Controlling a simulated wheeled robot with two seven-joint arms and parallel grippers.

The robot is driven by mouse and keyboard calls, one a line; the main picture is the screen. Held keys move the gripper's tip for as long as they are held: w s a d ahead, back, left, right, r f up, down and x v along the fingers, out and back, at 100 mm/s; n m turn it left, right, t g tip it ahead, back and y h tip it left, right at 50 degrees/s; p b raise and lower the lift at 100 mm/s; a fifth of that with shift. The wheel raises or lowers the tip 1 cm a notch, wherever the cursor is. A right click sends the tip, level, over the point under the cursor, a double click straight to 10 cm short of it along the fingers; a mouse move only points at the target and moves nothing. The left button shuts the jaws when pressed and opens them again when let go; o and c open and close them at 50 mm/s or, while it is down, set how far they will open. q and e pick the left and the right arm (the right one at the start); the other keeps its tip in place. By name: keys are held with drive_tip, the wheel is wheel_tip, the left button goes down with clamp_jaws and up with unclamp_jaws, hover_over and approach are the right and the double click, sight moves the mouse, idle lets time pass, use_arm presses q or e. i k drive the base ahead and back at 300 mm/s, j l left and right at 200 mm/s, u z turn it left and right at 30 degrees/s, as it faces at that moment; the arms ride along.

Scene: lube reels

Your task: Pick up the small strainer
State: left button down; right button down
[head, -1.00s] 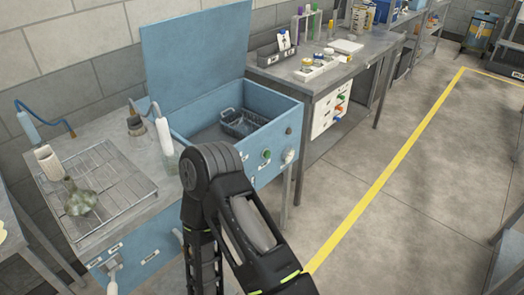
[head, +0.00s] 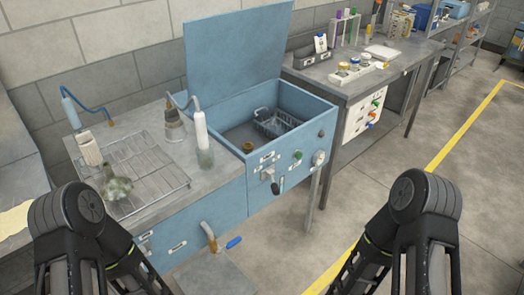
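I cannot tell for certain which thing is the small strainer. A dark wire or mesh basket (head: 275,124) with a handle loop lies inside the open blue parts washer (head: 243,98), toward its back. A dull green, funnel-like piece (head: 117,187) lies on the wire rack (head: 160,182) on the left bench; its finer form is too small to make out. Both of my arms show at the bottom of the head view, one at the left and one at the right. Neither gripper is in the picture, and no arm touches these things.
The washer's blue lid (head: 238,55) stands open. A white bottle with a bent tube (head: 201,130) and a cream cup (head: 90,149) stand on the left bench. A grey bench (head: 345,88) with jars stands right of the washer. The floor at right is clear.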

sight(248, 147)
drive_tip(key=i+l+z, duration=0.1)
drive_tip(key=l, duration=0.3)
drive_tip(key=i+l+z, duration=0.1)
drive_tip(key=l, duration=0.3)
drive_tip(key=i+l, duration=0.25)
drive_tip(key=i+l+z, duration=0.15)
drive_tip(key=l, duration=0.35)
drive_tip(key=i+l+z, duration=0.1)
drive_tip(key=l, duration=0.25)
drive_tip(key=i, duration=0.1)
